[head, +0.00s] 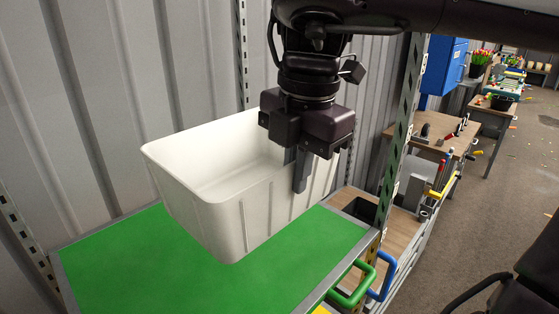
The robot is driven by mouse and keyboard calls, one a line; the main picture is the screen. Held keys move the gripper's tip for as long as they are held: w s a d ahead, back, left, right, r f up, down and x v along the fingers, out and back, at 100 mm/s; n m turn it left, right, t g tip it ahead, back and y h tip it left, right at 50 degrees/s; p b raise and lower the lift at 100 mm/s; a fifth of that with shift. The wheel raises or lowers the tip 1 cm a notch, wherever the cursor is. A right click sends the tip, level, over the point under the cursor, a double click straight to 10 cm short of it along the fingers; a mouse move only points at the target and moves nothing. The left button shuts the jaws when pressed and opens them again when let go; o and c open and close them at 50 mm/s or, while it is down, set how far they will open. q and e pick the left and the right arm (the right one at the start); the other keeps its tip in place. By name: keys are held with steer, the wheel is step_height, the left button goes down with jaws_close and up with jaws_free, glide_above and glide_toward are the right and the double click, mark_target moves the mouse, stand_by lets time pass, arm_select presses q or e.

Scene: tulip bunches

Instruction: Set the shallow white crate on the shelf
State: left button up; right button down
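The white crate (222,205) is an empty open box with sloping walls and a ribbed side; it looks fairly deep. It is over the green-topped shelf (110,265) and looks tilted, with its near lower corner lowest. I cannot tell whether that corner touches the green surface. My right gripper (297,172) points down at the crate's right side and is shut on its wall near the rim. The gripper hides part of that rim and the crate's far right corner. My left gripper is not in view.
Slotted metal posts (402,130) stand at the shelf's corners, with a corrugated wall (100,100) behind. Green (352,285) and blue (385,275) handles are at the lower right. Workbenches (440,140) with tools and tulips are farther right. The shelf's near left is bare.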

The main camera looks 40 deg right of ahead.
steer(key=shift+s+d+r, duration=0.15)
steer(key=shift+s+r, duration=0.05)
steer(key=shift+s, duration=0.7)
steer(key=shift+s+p, duration=0.3)
steer(key=shift+s, duration=0.1)
steer(key=s+d+p, duration=0.1)
steer(key=s+p, duration=0.1)
steer(key=s, duration=0.6)
steer(key=shift+d+p, duration=0.15)
steer(key=shift+p, duration=0.2)
